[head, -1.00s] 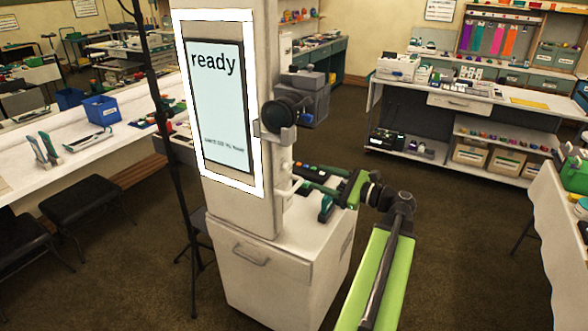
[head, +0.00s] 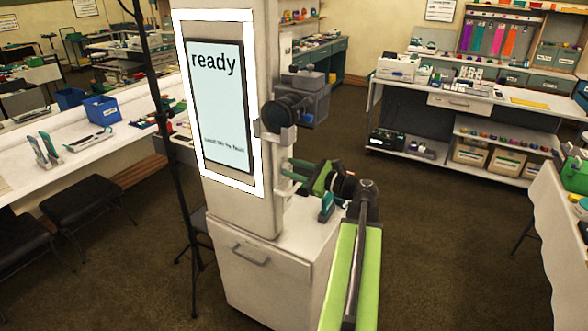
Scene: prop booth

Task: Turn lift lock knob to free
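A white column carries a camera-like unit (head: 303,100) with a round black part (head: 288,113) facing front, held by a grey bracket (head: 275,136). I cannot tell for sure which part is the lift lock knob. A narrow pale rail (head: 284,172) runs below the bracket on the column's right side. My gripper (head: 292,171), with green parts, is at this rail, below the round black part. Its tips are small and partly lost against the column, so contact and opening cannot be made out. My dark wrist and green forearm come in from the lower right.
The column's screen (head: 218,105) reads "ready". A white cabinet (head: 265,280) stands under it, with a green and dark item (head: 326,206) on its top. A thin black stand (head: 170,150) rises at the left. Open carpet (head: 440,250) lies to the right.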

